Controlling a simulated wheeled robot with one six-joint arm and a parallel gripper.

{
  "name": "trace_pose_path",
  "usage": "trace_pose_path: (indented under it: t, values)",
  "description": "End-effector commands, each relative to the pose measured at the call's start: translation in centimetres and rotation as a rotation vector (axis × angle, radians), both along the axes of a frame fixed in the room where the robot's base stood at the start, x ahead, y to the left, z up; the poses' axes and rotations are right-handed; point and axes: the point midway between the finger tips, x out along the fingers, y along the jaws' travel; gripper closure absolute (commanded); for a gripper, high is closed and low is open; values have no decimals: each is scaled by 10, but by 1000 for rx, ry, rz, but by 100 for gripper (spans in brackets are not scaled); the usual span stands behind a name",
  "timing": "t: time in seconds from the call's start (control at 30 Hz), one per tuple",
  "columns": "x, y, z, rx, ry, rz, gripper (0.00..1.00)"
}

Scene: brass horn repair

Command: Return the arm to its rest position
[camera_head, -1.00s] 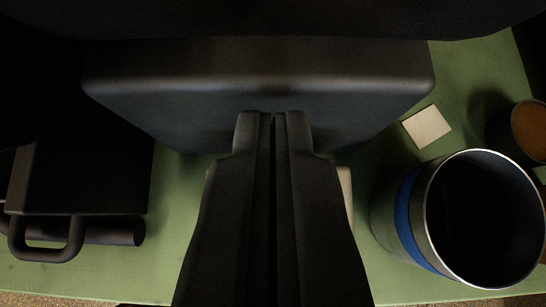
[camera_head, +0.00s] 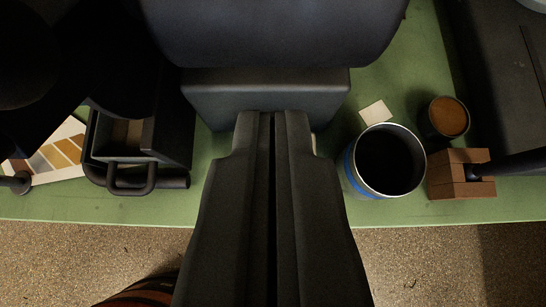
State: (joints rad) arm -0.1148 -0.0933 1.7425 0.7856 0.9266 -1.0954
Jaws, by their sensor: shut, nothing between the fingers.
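My gripper (camera_head: 273,115) is dark and sits in the middle of the view. Its two fingers are together with only a thin seam between them, and nothing is held. It is above the green bench top (camera_head: 205,209), near the bench's front edge. A dark block-like body (camera_head: 265,95) lies beyond the fingertips, partly hidden by them. The rest position itself is not marked in view.
To the right stand an open blue-banded can (camera_head: 352,180), a small pot with brown contents (camera_head: 447,117), brown blocks (camera_head: 452,177) and a pale square (camera_head: 375,113). To the left are a dark handled box (camera_head: 176,135) and a color-striped card (camera_head: 62,152).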

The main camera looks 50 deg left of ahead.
Motion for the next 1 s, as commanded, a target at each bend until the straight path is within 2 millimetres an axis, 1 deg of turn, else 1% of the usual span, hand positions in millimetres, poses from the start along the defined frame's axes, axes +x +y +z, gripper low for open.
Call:
trace_pose_path:
  t: [0.27, 0.37, 0.43, 0.57, 0.7, 1.0]
  values:
    - [0, 0, 0, 0, 0, -1, 100]
    - [-6, -4, 2, -3, -4, -19, 100]
    - [-14, -11, 4, -7, -10, -51, 100]
    - [-38, -32, 9, -17, -28, -149, 100]
    - [-69, -59, 13, -21, -58, -272, 100]
    - [-137, -109, 19, 6, -159, -510, 100]
